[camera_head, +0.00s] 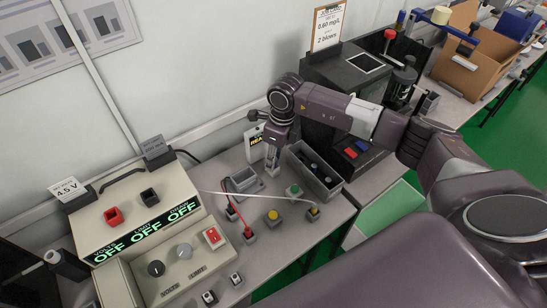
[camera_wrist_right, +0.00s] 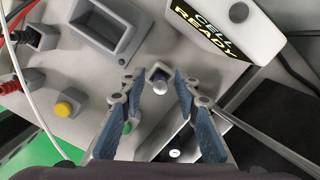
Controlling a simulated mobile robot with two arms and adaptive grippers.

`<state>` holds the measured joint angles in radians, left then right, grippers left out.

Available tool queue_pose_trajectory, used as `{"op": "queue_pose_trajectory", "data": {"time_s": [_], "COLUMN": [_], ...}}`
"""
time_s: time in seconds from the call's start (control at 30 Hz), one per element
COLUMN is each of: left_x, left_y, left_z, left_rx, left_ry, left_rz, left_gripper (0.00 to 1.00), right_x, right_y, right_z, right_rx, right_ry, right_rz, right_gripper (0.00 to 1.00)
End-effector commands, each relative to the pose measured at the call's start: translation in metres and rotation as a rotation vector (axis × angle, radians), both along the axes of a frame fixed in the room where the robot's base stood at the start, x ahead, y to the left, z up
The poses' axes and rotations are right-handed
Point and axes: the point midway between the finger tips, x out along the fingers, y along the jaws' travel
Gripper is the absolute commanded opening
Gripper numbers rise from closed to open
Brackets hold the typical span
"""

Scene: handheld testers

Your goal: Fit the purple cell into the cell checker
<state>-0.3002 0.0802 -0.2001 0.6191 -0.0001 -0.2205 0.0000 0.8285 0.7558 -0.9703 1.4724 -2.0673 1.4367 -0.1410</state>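My right gripper (camera_head: 273,168) points down at the bench beside a dark grey bin. In the right wrist view its blue-padded fingers (camera_wrist_right: 158,88) are apart. Between their tips is a small dark, slightly purplish cylinder with a pale round end (camera_wrist_right: 160,84), seated in a small grey square holder; it looks like the purple cell, with a gap on each side. A white block reading "CELL READY" (camera_wrist_right: 222,28) stands just behind it, partly hidden by my arm in the head view (camera_head: 256,143). A grey open-topped cradle (camera_wrist_right: 108,27) lies to the left; I cannot tell whether it is the checker.
The dark bin (camera_head: 330,187) stands close right of my gripper. Yellow (camera_head: 272,217) and green (camera_head: 293,190) buttons and red and white leads crowd the bench front. A beige meter box (camera_head: 140,225) fills the left; a black machine (camera_head: 318,72) stands behind right.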

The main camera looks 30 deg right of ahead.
Motion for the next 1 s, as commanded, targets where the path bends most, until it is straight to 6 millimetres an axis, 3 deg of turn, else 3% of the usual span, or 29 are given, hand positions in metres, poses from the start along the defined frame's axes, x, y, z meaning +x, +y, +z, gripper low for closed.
{"op": "queue_pose_trajectory", "data": {"time_s": [0.17,0.7,1.0], "left_x": [0.000,0.000,0.001], "left_y": [0.000,0.000,0.000], "left_z": [-0.003,-0.027,-0.027], "left_rx": [0.000,0.000,0.000], "left_ry": [0.000,-0.001,-0.001], "left_rz": [0.000,0.000,0.000], "left_gripper": [0.40,0.40,0.40], "right_x": [0.000,-0.009,-0.011], "right_y": [-0.001,-0.009,-0.010], "right_z": [0.010,0.109,0.120], "right_rx": [0.000,0.000,0.000], "right_ry": [-0.002,-0.005,-0.001], "right_rz": [0.001,0.000,0.000], "right_gripper": [0.29,0.29,0.29]}}
